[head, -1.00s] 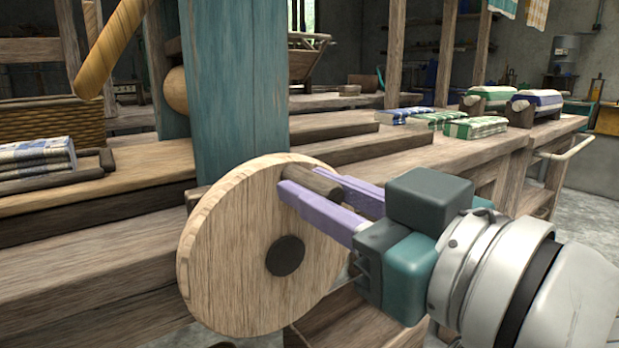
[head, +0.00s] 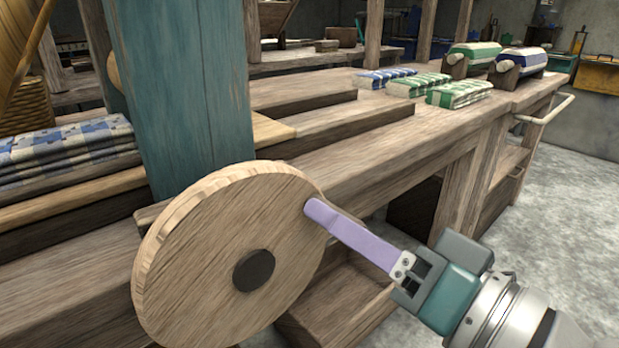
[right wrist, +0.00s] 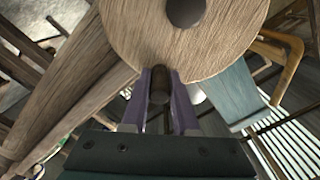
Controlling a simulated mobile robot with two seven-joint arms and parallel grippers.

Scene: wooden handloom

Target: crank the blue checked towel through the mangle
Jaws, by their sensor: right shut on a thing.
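A blue-and-white checked towel (head: 70,148), folded in layers, lies at the left of the head view. Its right end is close to the teal post (head: 185,95), and the picture edge cuts off its left part. A round wooden crank wheel (head: 205,265) with a dark hub (head: 253,271) stands in front of the post. My right gripper (head: 318,208) is at the wheel's upper right rim. In the right wrist view its fingers are shut on the dark crank handle (right wrist: 160,84), which they mostly hide in the head view. My left gripper is not in view.
Folded blue (head: 385,78) and green checked cloths (head: 460,92) lie on the long wooden bench (head: 400,150). Cloth rolls (head: 520,61) stand behind them. A pale rail (head: 545,116) juts from the bench's end. The floor (head: 560,200) at right is clear.

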